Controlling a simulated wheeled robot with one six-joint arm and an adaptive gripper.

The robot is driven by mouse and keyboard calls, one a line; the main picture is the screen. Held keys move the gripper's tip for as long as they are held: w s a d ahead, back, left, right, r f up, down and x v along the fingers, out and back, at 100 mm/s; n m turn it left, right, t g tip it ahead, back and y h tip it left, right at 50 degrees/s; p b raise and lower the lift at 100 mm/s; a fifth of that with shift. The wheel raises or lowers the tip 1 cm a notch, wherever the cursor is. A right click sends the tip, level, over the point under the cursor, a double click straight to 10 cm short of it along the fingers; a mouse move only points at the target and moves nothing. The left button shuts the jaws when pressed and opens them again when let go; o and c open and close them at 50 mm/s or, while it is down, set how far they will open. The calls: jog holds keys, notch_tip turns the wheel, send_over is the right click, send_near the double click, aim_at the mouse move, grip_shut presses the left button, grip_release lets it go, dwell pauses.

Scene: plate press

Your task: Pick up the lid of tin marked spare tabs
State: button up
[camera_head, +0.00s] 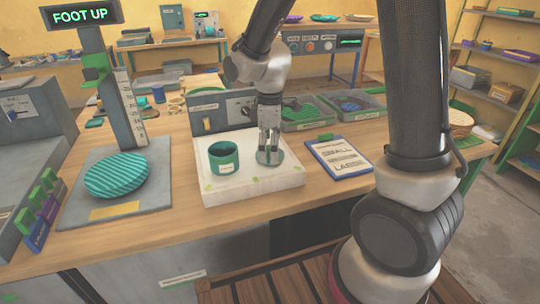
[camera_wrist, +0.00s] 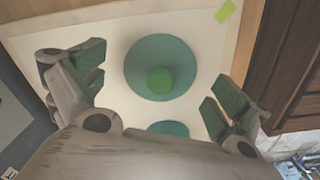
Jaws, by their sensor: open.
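The lid is a flat round teal disc (camera_head: 272,159) lying on a white slab (camera_head: 240,190). In the wrist view the lid (camera_wrist: 145,52) shows a green round knob (camera_wrist: 160,81) at its middle. The teal tin (camera_head: 222,165) stands upright and open to the left of the lid, with a pale label too small to read. My gripper (camera_head: 269,150) points down over the lid. In the wrist view my gripper (camera_wrist: 155,85) is open, with its fingers apart on either side of the lid. Another teal shape (camera_wrist: 168,128) is mostly hidden by my gripper's body.
A blue clipboard (camera_head: 340,157) lies right of the slab. Grey trays (camera_head: 304,125) and a grey box with a dial (camera_head: 207,122) stand behind. A press stand (camera_head: 121,110) with a striped teal plate (camera_head: 116,176) is at the left. The wooden counter in front of the slab is clear.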

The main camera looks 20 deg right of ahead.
jog(key=shift+f, duration=0.25)
jog(key=shift+s, duration=0.1)
jog(key=c, duration=1.2)
